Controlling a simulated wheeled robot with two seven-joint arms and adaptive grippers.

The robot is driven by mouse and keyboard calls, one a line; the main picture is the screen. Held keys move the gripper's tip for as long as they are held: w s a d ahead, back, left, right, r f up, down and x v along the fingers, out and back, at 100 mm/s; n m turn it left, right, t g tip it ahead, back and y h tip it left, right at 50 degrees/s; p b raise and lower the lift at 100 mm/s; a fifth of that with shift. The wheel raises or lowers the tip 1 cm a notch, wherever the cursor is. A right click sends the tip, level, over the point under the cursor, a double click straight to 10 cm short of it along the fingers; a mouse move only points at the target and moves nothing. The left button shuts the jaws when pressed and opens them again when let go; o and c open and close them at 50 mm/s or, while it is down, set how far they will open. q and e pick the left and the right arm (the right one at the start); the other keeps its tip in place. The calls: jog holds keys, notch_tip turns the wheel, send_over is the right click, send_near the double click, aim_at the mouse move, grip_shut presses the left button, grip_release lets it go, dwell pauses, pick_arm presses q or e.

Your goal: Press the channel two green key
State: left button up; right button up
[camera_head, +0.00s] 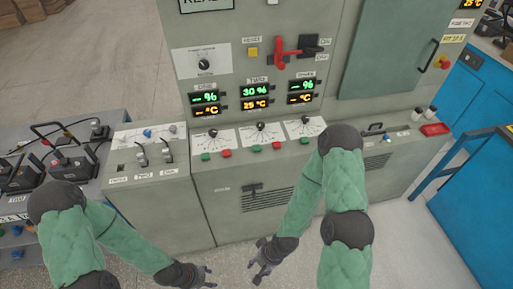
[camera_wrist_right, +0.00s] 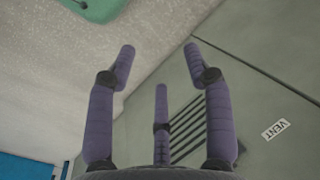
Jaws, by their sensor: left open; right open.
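The channel two green key (camera_head: 256,148) sits on the sloped ledge of the grey control cabinet, below the middle display and left of a red key (camera_head: 277,145). The middle display (camera_head: 255,96) reads 30 % and 25 °C. My right gripper (camera_head: 257,262) is open and empty, low in front of the cabinet and well below the keys. In the right wrist view its spread fingers (camera_wrist_right: 160,62) face the floor and cabinet front. My left gripper (camera_head: 208,277) is open and empty near the bottom edge, left of the right one. Neither touches a key.
Other green keys (camera_head: 205,157) and dials (camera_head: 260,127) line the ledge. A red switch handle (camera_head: 288,53) is above. Batteries stand on a bench (camera_head: 75,160) at left. A blue cabinet (camera_head: 470,100) and blue rail (camera_head: 445,158) are at right.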

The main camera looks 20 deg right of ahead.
grip_shut()
dwell(1.1)
